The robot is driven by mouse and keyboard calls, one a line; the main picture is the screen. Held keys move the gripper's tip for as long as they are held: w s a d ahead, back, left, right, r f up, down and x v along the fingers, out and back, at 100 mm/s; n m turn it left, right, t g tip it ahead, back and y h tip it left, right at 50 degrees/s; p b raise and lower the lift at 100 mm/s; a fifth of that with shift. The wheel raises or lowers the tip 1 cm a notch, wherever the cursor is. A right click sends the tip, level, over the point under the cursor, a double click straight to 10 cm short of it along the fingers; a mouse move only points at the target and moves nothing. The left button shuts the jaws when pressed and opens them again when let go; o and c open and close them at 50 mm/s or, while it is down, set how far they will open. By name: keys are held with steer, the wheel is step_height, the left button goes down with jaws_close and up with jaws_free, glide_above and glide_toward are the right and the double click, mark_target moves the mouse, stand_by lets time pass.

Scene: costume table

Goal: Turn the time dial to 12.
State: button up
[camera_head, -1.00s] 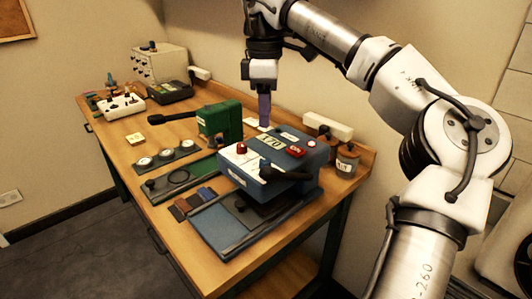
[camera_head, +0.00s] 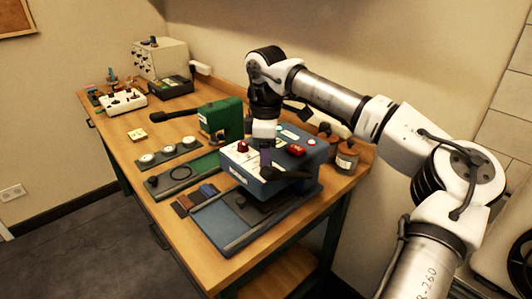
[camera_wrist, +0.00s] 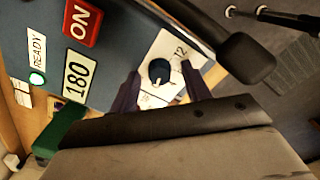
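The blue press (camera_head: 292,165) stands on the table. In the wrist view, a dark round dial (camera_wrist: 158,70) sits on its white panel (camera_wrist: 163,46), with the mark 12 beside it. Where the dial points cannot be told. My gripper (camera_wrist: 160,72) is open, one finger on each side of the dial, with gaps showing between. In the head view my gripper (camera_head: 266,158) is low over the press top and hides this dial. A red knob (camera_head: 243,147) stands to its left.
Near the dial are a display reading 180 (camera_wrist: 77,80), a red ON switch (camera_wrist: 82,20) and a READY light (camera_wrist: 37,78). A black handle (camera_wrist: 246,58) juts at the press's side. A green press (camera_head: 221,118) stands behind left; brown jars (camera_head: 346,156) stand right.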

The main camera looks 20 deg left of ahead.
steer(key=c, duration=1)
steer(key=shift+o, duration=0.2)
